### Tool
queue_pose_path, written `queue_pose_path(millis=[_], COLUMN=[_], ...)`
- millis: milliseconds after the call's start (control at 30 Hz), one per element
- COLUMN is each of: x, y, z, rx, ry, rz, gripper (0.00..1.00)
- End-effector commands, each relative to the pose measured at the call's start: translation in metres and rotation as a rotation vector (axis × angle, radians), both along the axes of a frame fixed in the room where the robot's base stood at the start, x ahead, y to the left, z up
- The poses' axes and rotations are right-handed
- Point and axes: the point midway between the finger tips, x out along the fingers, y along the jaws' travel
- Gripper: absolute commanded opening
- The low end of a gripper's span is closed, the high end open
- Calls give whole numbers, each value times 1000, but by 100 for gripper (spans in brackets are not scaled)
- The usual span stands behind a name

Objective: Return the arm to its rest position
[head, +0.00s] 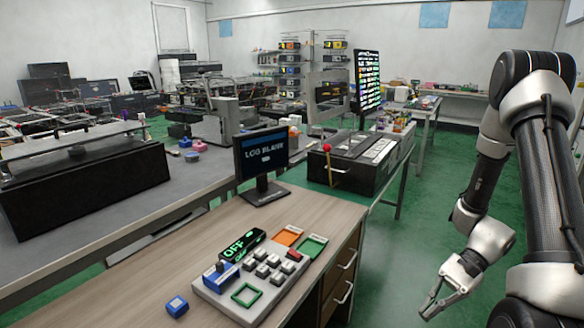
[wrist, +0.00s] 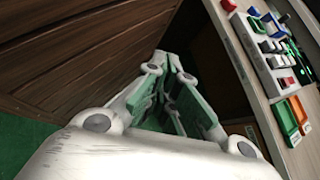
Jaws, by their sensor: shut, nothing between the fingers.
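My gripper (head: 428,308) hangs low at the right of the head view, over the green floor and clear of the desk's right side. In the wrist view its fingers (wrist: 172,62) come together with nothing between them. My arm (head: 545,150) comes down from the upper right, bent at the elbow, with the wrist pointing down and left. The gripper touches nothing that I can see.
The wooden desk (head: 140,265) carries a control panel (head: 250,285), an "OFF" display (head: 242,246), a blue block (head: 177,305) and a monitor (head: 262,160). A dark box with a red-knobbed lever (head: 327,149) stands behind. Green floor (head: 400,245) is free between desk and arm.

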Motion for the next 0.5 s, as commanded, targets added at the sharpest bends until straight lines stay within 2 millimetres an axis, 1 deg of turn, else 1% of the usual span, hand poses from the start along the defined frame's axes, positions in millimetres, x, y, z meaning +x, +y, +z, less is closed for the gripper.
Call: queue_pose_path(millis=[33,200,267,300,500], x=[-3,-15,-18,-20,-30], y=[-8,-37,-45,-50,-69], z=[20,76,95,108,170], rx=[-50,-217,-276,-314,-502], ry=[-59,-240,-307,-351,-581], rz=[72,292,362,406,599], gripper=[0,0,0,0,0])
